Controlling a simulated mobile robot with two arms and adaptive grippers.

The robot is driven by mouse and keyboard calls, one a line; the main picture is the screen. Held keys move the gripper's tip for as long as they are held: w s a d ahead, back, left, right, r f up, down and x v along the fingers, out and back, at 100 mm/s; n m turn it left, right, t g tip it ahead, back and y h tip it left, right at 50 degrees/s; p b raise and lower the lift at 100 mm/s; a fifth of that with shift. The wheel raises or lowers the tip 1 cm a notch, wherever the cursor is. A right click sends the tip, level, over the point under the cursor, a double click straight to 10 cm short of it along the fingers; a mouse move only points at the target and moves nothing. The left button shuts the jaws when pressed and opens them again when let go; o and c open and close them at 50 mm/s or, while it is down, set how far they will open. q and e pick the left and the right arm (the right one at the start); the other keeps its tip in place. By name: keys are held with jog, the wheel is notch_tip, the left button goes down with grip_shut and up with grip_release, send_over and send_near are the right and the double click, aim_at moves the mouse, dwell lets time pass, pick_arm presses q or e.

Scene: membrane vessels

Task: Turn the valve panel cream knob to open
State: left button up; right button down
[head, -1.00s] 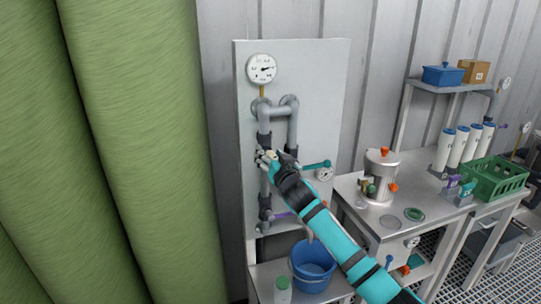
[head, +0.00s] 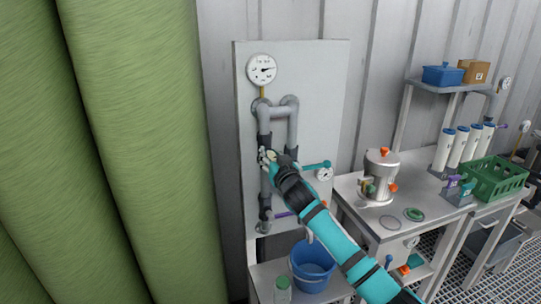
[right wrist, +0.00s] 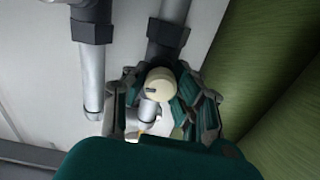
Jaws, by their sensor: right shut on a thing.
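The valve panel (head: 319,80) is a pale upright board with grey pipes and a round gauge (head: 262,69) at its top. The cream knob (right wrist: 160,83) sits between the fingers of my right gripper (right wrist: 164,108) in the right wrist view. The fingers are closed around it from both sides. In the head view my right gripper (head: 268,156) is at the left pipe, and its fingers and wrist mostly hide the knob. My left gripper is not in view.
A teal lever (head: 316,165) and a small gauge (head: 325,174) are right of my gripper. A purple lever (head: 285,214) is below. A blue bucket (head: 313,266) and a jar (head: 282,290) stand under the panel. A steel bench (head: 400,205) is at right. Green rolls (head: 130,150) fill the left.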

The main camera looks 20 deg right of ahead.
jog(key=n+p, duration=0.1)
jog(key=n, duration=0.3)
jog(key=shift+r+n, duration=0.1)
jog(key=shift+n, duration=0.2)
jog(key=n+p, duration=0.1)
jog(key=n, duration=0.3)
jog(key=shift+n, duration=0.3)
jog(key=n+p, duration=0.1)
jog(key=n, duration=0.3)
jog(key=shift+a+p, duration=0.1)
jog(key=shift+p, duration=0.2)
jog(key=n+p, duration=0.1)
jog(key=n, duration=0.3)
jog(key=n+p, duration=0.1)
jog(key=n, duration=0.3)
jog(key=shift+n, duration=0.3)
jog(key=n+p, duration=0.1)
jog(key=n, duration=0.1)
jog(key=n+p, duration=0.1)
jog(key=n, duration=0.1)
jog(key=shift+f+n, duration=0.2)
jog(key=shift+n, duration=0.1)
jog(key=n+p, duration=0.1)
jog(key=n, duration=0.3)
jog(key=shift+p, duration=0.3)
jog(key=shift+f+n+p, duration=0.15)
jog(key=shift+n+p, duration=0.45)
jog(key=shift+n, duration=1.4)
